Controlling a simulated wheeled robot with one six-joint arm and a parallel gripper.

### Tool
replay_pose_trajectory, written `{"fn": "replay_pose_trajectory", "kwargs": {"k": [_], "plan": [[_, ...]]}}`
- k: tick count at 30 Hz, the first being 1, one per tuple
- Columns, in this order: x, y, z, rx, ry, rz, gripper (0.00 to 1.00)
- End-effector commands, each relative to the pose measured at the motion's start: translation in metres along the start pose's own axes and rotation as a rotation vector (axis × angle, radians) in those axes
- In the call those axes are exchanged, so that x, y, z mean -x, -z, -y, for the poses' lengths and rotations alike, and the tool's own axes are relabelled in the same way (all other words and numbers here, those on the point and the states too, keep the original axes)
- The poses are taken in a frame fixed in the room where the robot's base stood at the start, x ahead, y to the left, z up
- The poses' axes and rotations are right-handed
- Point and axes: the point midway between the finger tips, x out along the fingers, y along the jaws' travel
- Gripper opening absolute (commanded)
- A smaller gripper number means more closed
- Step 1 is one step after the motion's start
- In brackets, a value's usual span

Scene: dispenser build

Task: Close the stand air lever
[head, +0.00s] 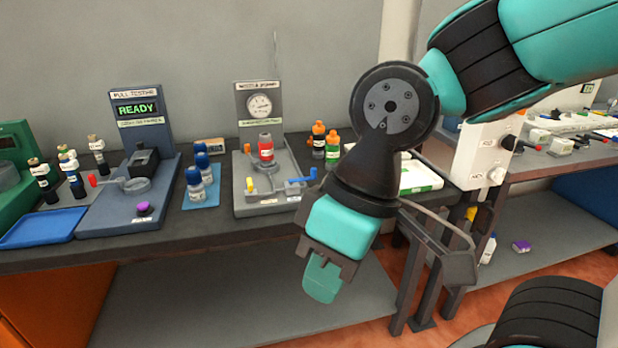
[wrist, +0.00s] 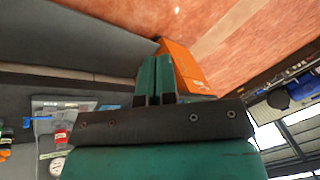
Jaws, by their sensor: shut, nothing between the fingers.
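The gauge stand (head: 280,199) is on the dark bench, with a round dial on its upright panel (head: 259,103) and a red bottle (head: 266,150) on its base. A blue lever (head: 301,184) sticks out at its right front, and a small yellow lever or knob (head: 249,184) is at its left. I cannot read which one is marked air. My gripper (head: 322,280) is shut and empty, pointing down in front of the bench, apart from the stand. The wrist view shows its closed fingers (wrist: 153,78), with the blue lever (wrist: 38,121) upside down at the left.
A pull tester (head: 136,190) reading READY, blue-capped bottles (head: 195,186) and a blue tray (head: 42,228) are left of the stand. Orange and green-capped bottles (head: 332,149) stand close behind its right side. A dark bracket (head: 447,255) is right of my gripper. A lower shelf (head: 240,300) runs below the bench.

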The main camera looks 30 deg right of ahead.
Motion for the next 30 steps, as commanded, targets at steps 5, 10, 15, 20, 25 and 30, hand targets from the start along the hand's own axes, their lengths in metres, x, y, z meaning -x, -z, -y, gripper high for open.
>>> {"fn": "replay_pose_trajectory", "kwargs": {"k": [5, 10, 15, 20, 25, 30], "plan": [[-0.006, 0.014, -0.01, -0.067, 0.01, -0.047, 0.0], [-0.03, 0.074, -0.066, -0.399, 0.064, -0.288, 0.0], [-0.047, 0.132, -0.181, -0.907, 0.159, -0.685, 0.0], [-0.047, 0.133, -0.297, -1.314, 0.242, -1.061, 0.0], [-0.044, 0.105, -0.374, -1.562, 0.299, -1.348, 0.0], [-0.04, 0.091, -0.399, -1.637, 0.32, -1.462, 0.0]]}}
